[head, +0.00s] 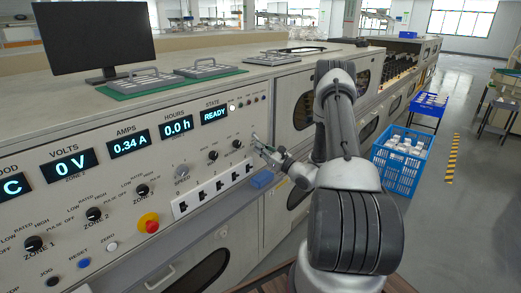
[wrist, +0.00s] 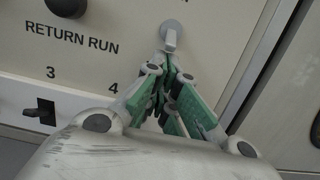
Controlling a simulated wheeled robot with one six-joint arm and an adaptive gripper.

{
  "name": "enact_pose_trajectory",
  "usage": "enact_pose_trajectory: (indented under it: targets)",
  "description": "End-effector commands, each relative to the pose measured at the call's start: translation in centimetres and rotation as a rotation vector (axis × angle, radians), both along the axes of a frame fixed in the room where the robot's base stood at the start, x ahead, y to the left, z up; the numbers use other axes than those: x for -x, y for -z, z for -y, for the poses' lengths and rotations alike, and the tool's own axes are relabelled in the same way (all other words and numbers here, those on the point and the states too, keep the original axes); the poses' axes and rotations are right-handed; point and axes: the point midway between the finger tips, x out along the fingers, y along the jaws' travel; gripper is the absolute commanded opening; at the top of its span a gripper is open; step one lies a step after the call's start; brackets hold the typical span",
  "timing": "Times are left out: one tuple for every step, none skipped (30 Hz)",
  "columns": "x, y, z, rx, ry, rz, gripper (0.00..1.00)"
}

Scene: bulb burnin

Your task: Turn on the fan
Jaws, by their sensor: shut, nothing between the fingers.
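No label reading FAN is legible in either view. In the wrist view a silver toggle lever (wrist: 170,38) on a round collar sticks out of the cream panel, right of the RETURN RUN lettering. My gripper (wrist: 167,68) is shut and empty, its green-padded fingertips just below the lever; whether they touch it I cannot tell. In the head view my gripper (head: 259,143) is at the right end of the control panel. Black rocker switches (head: 203,196) sit in a white strip below; the one under number 3 (wrist: 40,112) shows in the wrist view. Number 4's switch is hidden behind my gripper.
A black knob (wrist: 66,5) is left of the lever. A red emergency button (head: 149,222) and zone knobs (head: 93,214) are further left on the panel. Blue crates (head: 401,160) stand on the floor at right. A monitor (head: 97,36) stands on top.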

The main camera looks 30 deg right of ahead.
Motion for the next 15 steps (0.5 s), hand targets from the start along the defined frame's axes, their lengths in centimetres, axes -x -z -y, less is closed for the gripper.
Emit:
enact_pose_trajectory:
  targets:
    - [0.02,-0.05,0.03,0.001,0.0,-0.003,0.0]
    - [0.03,-0.08,0.04,0.003,0.0,-0.004,0.0]
    - [0.06,-0.12,0.06,0.005,0.0,-0.01,0.0]
    - [0.09,-0.15,0.08,0.007,0.001,-0.017,0.0]
    - [0.12,-0.18,0.1,0.009,0.001,-0.023,0.0]
    - [0.2,-0.22,0.11,0.013,0.0,-0.034,0.0]
    - [0.24,-0.23,0.1,0.016,0.0,-0.04,0.0]
    - [0.27,-0.22,0.11,0.018,0.0,-0.046,0.0]
    - [0.28,-0.24,0.1,0.019,0.0,-0.05,0.0]
    - [0.3,-0.27,0.11,0.02,0.0,-0.053,0.0]
    - [0.31,-0.29,0.11,0.022,0.0,-0.057,0.0]
    - [0.33,-0.31,0.13,0.023,0.0,-0.062,0.0]
    - [0.35,-0.32,0.14,0.025,0.0,-0.066,0.0]
    - [0.37,-0.32,0.14,0.027,0.0,-0.071,0.0]
    - [0.4,-0.34,0.16,0.029,0.0,-0.077,0.0]
